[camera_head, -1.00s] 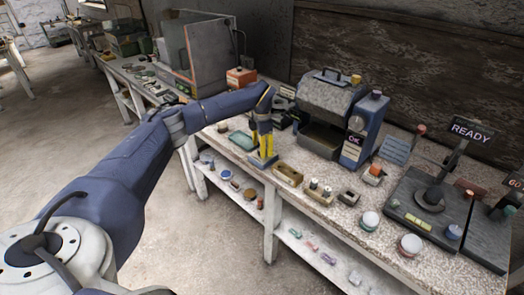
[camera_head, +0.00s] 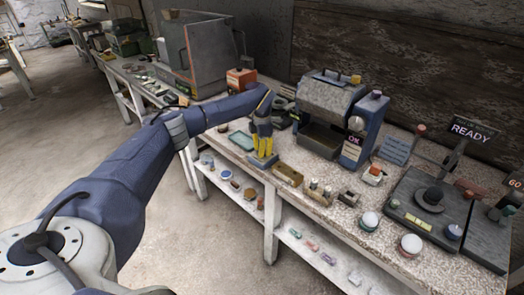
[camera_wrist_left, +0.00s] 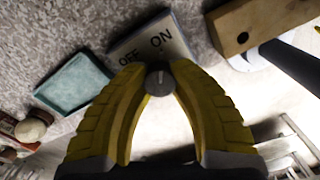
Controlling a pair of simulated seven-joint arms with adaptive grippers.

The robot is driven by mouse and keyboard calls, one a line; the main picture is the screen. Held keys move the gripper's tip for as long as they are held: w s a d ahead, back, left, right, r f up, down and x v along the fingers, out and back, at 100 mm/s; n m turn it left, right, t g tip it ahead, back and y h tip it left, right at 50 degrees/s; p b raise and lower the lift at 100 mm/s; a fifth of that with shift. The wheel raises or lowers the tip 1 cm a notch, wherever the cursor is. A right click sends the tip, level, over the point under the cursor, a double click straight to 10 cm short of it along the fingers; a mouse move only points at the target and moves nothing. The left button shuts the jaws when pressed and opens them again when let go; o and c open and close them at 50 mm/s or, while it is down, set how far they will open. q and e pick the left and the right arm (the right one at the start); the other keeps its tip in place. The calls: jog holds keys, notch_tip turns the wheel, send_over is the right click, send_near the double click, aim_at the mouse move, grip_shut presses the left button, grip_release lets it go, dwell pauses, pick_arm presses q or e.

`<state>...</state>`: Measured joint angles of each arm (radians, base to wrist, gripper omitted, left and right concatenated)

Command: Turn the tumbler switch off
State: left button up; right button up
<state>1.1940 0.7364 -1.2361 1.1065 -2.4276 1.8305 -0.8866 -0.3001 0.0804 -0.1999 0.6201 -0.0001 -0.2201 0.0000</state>
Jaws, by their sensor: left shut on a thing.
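The tumbler switch (camera_wrist_left: 152,40) shows in the left wrist view as a grey plate with the words OFF and ON, OFF to the left and ON to the right. In the head view its blue-grey base (camera_head: 262,161) sits at the bench's front edge. My left gripper (camera_head: 263,146) has its yellow fingers pointing down just above that base. In the left wrist view the left gripper (camera_wrist_left: 160,72) is shut, its fingertips meeting around the grey, round-ended lever (camera_wrist_left: 160,81). The fingers partly hide the lever, so its exact tilt is unclear. My right gripper is not in view.
A teal tray (camera_head: 241,141) lies left of the switch and a wooden block with a hole (camera_head: 288,175) close on its right. A blue-grey machine (camera_head: 330,105) stands behind. The READY sign (camera_head: 470,130) is at the right. Small objects lie on the lower shelf.

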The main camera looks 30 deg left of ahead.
pick_arm(q)
grip_shut()
jog(key=shift+n, duration=0.3)
jog(key=n, duration=0.9)
jog(key=shift+n, duration=2.1)
